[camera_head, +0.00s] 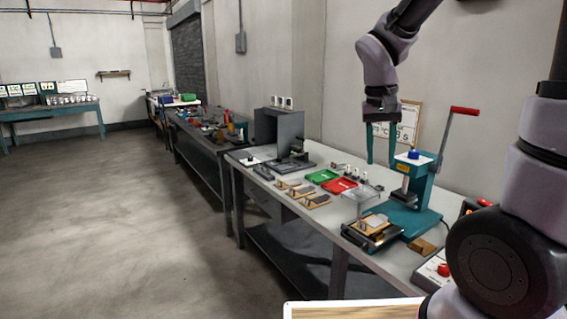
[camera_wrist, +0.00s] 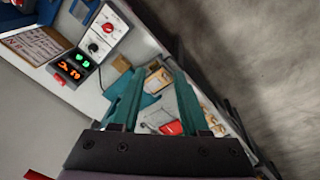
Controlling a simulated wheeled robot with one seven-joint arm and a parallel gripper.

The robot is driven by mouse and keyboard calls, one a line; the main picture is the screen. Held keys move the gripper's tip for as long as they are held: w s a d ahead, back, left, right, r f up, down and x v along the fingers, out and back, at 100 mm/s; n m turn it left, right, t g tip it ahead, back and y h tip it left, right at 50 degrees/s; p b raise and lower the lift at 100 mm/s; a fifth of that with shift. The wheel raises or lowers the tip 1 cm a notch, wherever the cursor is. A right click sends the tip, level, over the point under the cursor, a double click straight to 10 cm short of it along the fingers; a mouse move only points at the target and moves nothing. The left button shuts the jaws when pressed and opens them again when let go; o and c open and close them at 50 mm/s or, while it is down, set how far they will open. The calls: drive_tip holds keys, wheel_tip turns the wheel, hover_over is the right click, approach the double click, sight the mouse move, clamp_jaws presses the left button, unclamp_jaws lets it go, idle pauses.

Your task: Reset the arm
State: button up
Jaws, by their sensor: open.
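My gripper (camera_head: 381,160) hangs from my arm above the workbench (camera_head: 236,171), its two teal fingers pointing down and apart, with nothing between them. It is in front of the wall and just left of the teal press with the red lever (camera_head: 464,110). In the wrist view my gripper's fingers (camera_wrist: 157,88) are spread over the bench top, empty. Beyond them lie a red tray (camera_wrist: 171,128) and other small items, partly hidden by the fingers.
On the bench are a green tray (camera_head: 322,176), a red tray (camera_head: 339,185), a dark box-shaped machine (camera_head: 279,128) and the teal press (camera_head: 421,185). A control box with lit digits (camera_wrist: 75,67) shows in the wrist view. The floor (camera_head: 120,220) at left is clear.

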drive_tip(key=s+d+r+m+t+y, duration=0.1)
drive_tip(key=s+d+r+t+y, duration=0.1)
drive_tip(key=s+r+t, duration=0.4)
drive_tip(key=s+r+y, duration=0.1)
drive_tip(key=s+r, duration=0.2)
drive_tip(key=r, duration=0.3)
drive_tip(key=shift+r+y, duration=0.2)
drive_tip(key=shift+y, duration=0.1)
